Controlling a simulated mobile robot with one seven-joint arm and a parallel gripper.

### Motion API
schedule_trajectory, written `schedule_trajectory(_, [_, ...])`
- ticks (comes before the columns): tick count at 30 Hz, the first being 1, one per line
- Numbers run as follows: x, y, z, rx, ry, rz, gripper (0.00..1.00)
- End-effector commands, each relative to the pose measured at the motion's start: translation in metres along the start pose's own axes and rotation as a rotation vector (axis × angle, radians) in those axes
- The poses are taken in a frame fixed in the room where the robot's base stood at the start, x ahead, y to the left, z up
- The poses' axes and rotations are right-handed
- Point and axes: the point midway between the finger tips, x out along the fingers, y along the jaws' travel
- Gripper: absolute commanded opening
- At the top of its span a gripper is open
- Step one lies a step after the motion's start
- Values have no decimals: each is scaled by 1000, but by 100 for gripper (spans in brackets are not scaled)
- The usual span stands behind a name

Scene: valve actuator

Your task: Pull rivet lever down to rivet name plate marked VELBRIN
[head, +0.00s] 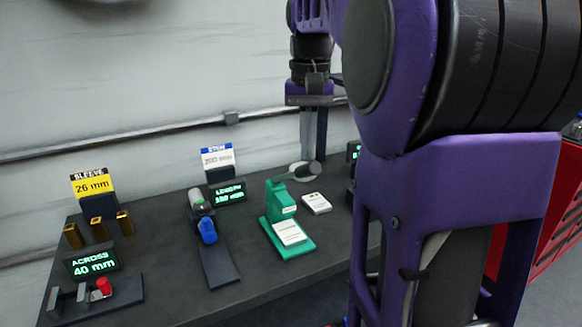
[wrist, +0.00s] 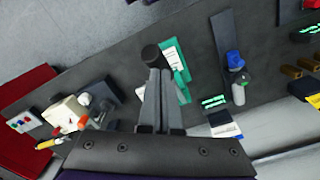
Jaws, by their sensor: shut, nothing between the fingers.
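The green rivet press (head: 275,212) stands on the bench with a pale plate (head: 289,233) on its base. Its lever ends in a dark round knob (head: 308,171) and sticks out to the right at the back. Lettering on the plate is too small to read. My gripper (head: 314,156) points down, shut and empty, with its fingertips close above the knob. In the wrist view the fingertips (wrist: 160,73) lie right by the knob (wrist: 152,54), with the press (wrist: 179,62) just beside them. I cannot tell whether they touch the knob.
Another pale plate (head: 316,203) lies right of the press. A stand with a blue-capped part (head: 208,231) is to the left, by a display (head: 228,192). Brass sleeves (head: 98,229) and a gauge with a red knob (head: 103,287) are further left. My arm hides the bench's right side.

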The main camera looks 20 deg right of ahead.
Motion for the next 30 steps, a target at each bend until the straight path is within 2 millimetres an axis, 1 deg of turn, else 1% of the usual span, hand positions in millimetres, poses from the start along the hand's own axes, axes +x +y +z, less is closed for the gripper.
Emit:
schedule_trajectory(13, [3, 1, 1, 0, -1, 0, 0])
schedule_trajectory(30, [21, 6, 11, -1, -1, 0, 0])
